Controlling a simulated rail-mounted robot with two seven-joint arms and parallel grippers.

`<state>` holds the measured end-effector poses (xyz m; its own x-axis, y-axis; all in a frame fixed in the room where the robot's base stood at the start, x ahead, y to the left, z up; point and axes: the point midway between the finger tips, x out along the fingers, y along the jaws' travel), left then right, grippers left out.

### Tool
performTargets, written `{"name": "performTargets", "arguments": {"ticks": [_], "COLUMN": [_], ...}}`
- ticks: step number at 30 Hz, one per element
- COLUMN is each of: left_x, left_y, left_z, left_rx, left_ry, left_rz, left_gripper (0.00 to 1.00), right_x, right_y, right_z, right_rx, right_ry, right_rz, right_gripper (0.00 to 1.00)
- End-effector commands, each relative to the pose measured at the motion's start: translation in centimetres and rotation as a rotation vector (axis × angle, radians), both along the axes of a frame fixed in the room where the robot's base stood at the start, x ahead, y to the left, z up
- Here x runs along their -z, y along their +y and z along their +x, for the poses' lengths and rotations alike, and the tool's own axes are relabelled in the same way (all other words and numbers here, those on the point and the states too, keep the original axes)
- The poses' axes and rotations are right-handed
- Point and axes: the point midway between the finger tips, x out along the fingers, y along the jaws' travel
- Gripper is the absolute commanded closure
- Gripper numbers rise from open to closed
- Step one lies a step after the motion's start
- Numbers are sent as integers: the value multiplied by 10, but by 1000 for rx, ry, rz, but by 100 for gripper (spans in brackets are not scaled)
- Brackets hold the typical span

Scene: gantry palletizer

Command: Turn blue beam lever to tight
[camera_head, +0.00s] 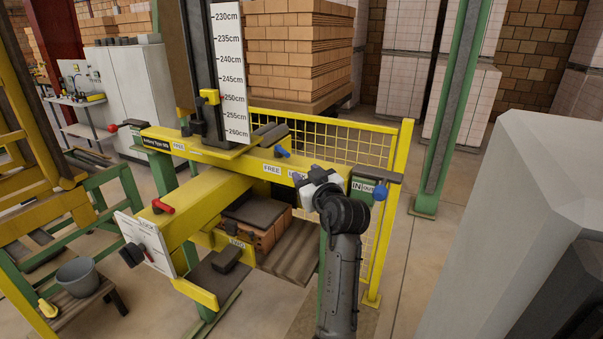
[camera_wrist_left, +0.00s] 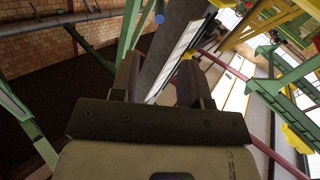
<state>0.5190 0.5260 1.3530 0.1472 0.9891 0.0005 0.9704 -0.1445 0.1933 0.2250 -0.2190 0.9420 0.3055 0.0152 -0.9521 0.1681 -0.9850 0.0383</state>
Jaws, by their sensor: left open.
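A small blue lever (camera_head: 282,152) sits on the yellow beam (camera_head: 228,153), just above a FREE label (camera_head: 272,168). A second label to its right is partly hidden by my gripper. A second blue handle (camera_head: 380,192) is at the beam's right end, beside an IN/OUT plate (camera_head: 362,187). My left gripper (camera_head: 312,180) is in front of the beam, between the two blue parts. Its fingers are hard to make out there. In the left wrist view its two fingers (camera_wrist_left: 160,82) are apart, with no held object visible. My right gripper is not in view.
A white height scale (camera_head: 229,75) stands upright behind the beam. Red handles show on the left, one (camera_head: 162,206) on the lower yellow arm. A yellow mesh fence (camera_head: 340,140) stands behind the beam. Bricks (camera_head: 265,235) lie below it. A large grey block fills the right side.

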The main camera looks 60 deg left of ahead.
Motion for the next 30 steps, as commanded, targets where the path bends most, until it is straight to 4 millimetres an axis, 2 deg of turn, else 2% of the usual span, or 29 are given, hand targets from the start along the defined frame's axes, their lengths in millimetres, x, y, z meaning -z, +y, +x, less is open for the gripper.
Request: {"name": "performTargets", "arguments": {"ticks": [12,20,23,26,29,30], "left_x": [0,9,19,38,74,92], "left_y": [-6,-13,-30,-62,-107,-126], "left_z": [-1,2,7,14,15,12], "left_rx": [0,77,212,411,645,736], "left_ry": [0,56,98,160,269,323], "left_rz": [-1,-87,-154,-193,-202,-204], "left_gripper": [58,82,91,100,100,100], "right_x": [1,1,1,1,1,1], "right_y": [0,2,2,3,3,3], "right_z": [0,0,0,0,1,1], "right_rx": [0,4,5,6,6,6], "right_ry": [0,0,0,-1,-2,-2], "right_rz": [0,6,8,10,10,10], "right_gripper": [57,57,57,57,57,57]}}
